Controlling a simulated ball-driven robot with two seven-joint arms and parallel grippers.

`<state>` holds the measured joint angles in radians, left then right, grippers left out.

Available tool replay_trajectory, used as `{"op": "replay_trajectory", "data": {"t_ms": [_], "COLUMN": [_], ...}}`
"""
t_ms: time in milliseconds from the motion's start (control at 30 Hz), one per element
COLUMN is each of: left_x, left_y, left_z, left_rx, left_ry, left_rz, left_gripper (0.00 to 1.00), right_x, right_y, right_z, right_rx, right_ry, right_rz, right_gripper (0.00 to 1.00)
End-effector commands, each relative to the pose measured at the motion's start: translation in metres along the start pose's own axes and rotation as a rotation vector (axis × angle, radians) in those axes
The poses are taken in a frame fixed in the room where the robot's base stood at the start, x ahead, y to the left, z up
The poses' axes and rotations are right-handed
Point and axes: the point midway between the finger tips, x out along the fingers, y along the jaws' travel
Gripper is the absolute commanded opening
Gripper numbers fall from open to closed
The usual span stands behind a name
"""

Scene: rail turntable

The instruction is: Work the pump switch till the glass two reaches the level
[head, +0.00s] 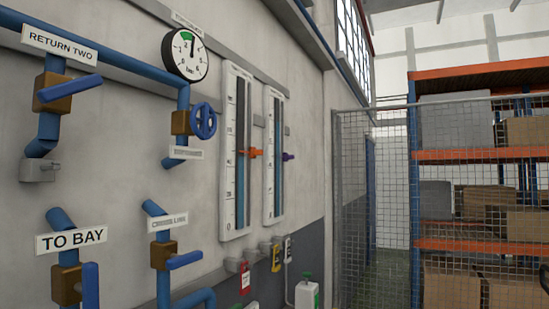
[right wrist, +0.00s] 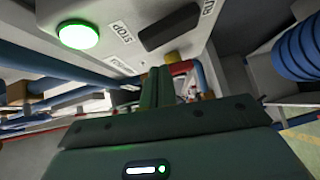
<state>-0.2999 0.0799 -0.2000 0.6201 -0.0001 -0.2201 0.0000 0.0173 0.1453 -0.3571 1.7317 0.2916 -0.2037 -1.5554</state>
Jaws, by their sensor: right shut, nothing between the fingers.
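Two tall white gauge glasses hang on the wall in the head view. The nearer one (head: 228,165) has an orange pointer (head: 250,153), the farther one (head: 268,160) a purple pointer (head: 288,157). I cannot read which is glass two, nor the exact liquid levels. In the right wrist view a pale box carries a lit green lamp (right wrist: 78,35), a black switch-like block (right wrist: 170,28) and a STOP label (right wrist: 122,33). My right gripper (right wrist: 160,76) is shut and empty, its dark green fingers below the box's labelled face. Contact is unclear. My left gripper is not in view.
On the wall are a dial gauge (head: 185,53), a blue handwheel (head: 203,121) and lever valves labelled RETURN TWO (head: 60,43) and TO BAY (head: 71,240). Small boxes and a red tag (head: 244,277) sit below the glasses. A mesh fence (head: 375,200) stands right, before shelving. Blue coils (right wrist: 298,55) show at right.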

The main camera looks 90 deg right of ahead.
Motion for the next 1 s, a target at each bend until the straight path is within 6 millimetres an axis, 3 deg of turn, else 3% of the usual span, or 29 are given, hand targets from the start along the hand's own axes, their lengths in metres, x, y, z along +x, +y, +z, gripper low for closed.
{"op": "replay_trajectory", "data": {"t_ms": [467, 1000], "left_x": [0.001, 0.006], "left_y": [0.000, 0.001], "left_z": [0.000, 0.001], "left_rx": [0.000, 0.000], "left_ry": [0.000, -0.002], "left_rz": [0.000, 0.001], "left_gripper": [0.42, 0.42], "right_x": [0.001, 0.020], "right_y": [0.000, 0.003], "right_z": [0.001, 0.020], "right_rx": [-0.001, -0.001], "right_ry": [0.000, 0.000], "right_rz": [0.000, 0.000], "right_gripper": [0.00, 0.00]}}
